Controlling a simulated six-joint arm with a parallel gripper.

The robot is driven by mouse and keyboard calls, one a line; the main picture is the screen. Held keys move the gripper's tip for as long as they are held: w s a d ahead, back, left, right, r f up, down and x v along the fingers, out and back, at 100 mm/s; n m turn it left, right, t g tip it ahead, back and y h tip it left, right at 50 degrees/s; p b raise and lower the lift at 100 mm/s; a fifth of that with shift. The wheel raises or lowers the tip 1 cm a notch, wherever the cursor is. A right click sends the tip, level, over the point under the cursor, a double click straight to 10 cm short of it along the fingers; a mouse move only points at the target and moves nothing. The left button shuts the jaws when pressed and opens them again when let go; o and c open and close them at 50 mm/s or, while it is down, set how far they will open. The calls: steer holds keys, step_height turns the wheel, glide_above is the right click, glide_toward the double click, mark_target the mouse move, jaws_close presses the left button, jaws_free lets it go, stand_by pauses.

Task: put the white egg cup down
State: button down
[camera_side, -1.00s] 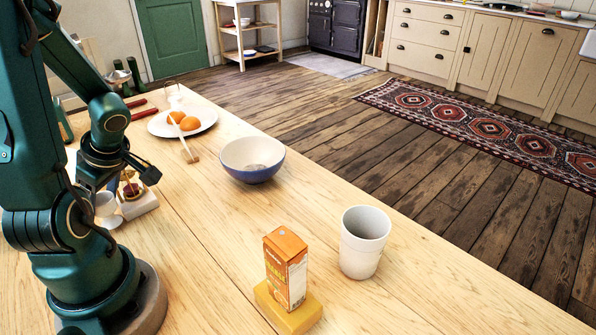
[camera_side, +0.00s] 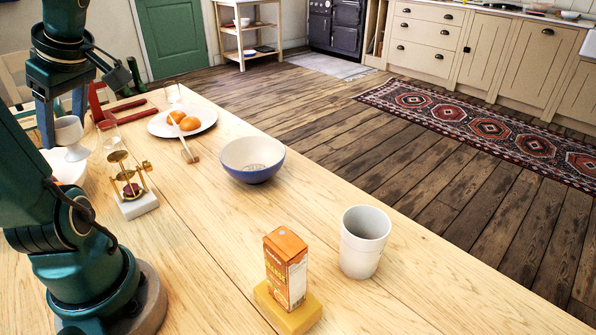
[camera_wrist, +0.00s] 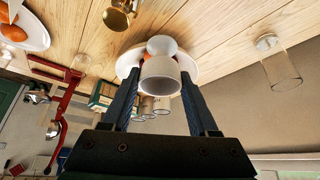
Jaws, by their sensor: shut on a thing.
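My gripper (camera_side: 64,120) is shut on the white egg cup (camera_side: 70,138), at the left of the side view. The egg cup is upright there, with its bowl between the fingers and its stem and foot below. In the wrist view the egg cup (camera_wrist: 160,78) sits between the two dark fingers. A white dish (camera_side: 68,172) is just below and in front of it in the side view, partly hidden by my arm. A pale round dish (camera_wrist: 187,66) shows behind the cup in the wrist view. I cannot tell whether the foot touches anything.
A brass instrument on a white block (camera_side: 138,206) stands right of the egg cup. A red-handled tool (camera_side: 103,105) and a clear glass (camera_side: 108,134) are close by. A plate of eggs (camera_side: 206,118), blue bowl (camera_side: 252,160), juice carton (camera_side: 286,268) and white tumbler (camera_side: 364,242) stand farther right.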

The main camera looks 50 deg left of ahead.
steer(key=shift+r+m, duration=0.3)
steer(key=shift+r, duration=0.1)
steer(key=m, duration=0.1)
steer(key=w+m+t, duration=0.1)
steer(key=shift+m+t+y, duration=0.3)
steer(key=shift+y, duration=0.1)
steer(key=w+d+m+t+h, duration=0.2)
steer(key=w+m+t, duration=0.2)
steer(key=w+m, duration=0.4)
steer(key=w+d+m+t+h, duration=0.1)
steer(key=w+d+m+t, duration=0.2)
steer(key=w+m, duration=0.45)
steer(key=w+d+f+m+h, duration=0.2)
steer(key=w+d+m+h, duration=0.4)
steer(key=w+d+m, duration=0.55)
steer(key=s+d+f+m+g+h, duration=0.1)
steer(key=d+m+g, duration=0.1)
steer(key=d+m, duration=0.65)
steer(key=d+f+m+g+h, duration=0.2)
steer(key=d+m+g, duration=0.15)
steer(key=d, duration=1.05)
steer(key=s+d+f+m, duration=0.3)
steer(key=s+d, duration=0.3)
steer(key=d, duration=0.2)
steer(key=shift+g, duration=0.35)
steer(key=shift+f, duration=4.9)
steer(key=shift+f, duration=0.1)
